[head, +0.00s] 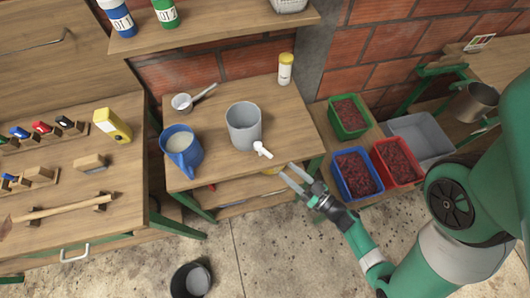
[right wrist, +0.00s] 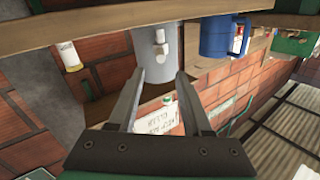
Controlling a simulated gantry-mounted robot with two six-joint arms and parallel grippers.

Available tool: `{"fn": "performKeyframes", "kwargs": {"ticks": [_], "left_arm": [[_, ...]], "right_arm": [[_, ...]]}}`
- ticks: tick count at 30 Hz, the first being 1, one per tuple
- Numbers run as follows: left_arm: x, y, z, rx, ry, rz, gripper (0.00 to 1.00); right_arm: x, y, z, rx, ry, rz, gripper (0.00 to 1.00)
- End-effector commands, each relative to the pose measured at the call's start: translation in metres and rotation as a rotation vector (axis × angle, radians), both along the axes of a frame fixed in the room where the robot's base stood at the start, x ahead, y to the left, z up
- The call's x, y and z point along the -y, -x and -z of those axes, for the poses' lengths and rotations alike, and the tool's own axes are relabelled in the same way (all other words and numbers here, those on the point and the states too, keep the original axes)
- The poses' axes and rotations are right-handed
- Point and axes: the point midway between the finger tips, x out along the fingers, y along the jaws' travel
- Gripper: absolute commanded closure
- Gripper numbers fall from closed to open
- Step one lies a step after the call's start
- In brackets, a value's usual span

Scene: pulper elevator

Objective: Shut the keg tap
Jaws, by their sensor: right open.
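The keg is a grey open-topped cylinder (head: 240,122) on the wooden table in the head view. Its small white tap (head: 262,150) sticks out low on the front right side, near the table's front edge. My right gripper (head: 288,171) is open and empty just in front of the table edge, below and right of the tap, apart from it. In the right wrist view, which looks upside down, the keg (right wrist: 148,57) and white tap (right wrist: 160,40) lie beyond the two spread fingers (right wrist: 158,76). I cannot tell how far the tap is turned. My left gripper is not in view.
A blue jug (head: 182,152) stands left of the keg, a metal scoop (head: 183,102) behind it. A yellow-and-white bottle (head: 286,70) stands at the back right. Green, blue (head: 355,174) and red crates lie right of the table. A dark bucket (head: 190,281) sits on the floor.

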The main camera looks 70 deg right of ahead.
Motion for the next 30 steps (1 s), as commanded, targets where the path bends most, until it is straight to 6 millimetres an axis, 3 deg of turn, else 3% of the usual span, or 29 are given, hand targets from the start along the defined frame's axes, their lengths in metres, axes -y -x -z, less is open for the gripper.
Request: {"fn": "performKeyframes", "kwargs": {"ticks": [11,15,21,30], "left_arm": [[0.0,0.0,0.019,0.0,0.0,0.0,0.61],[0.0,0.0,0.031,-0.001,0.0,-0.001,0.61],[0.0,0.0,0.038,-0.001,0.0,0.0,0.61],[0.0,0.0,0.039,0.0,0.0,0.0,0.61]], "right_arm": [[0.01,-0.031,0.002,0.002,0.001,-0.014,0.51],[0.027,-0.065,0.002,0.006,0.004,-0.008,0.51],[0.042,-0.097,0.0,0.003,0.002,-0.004,0.51],[0.046,-0.107,-0.001,0.001,0.0,-0.003,0.51]]}}
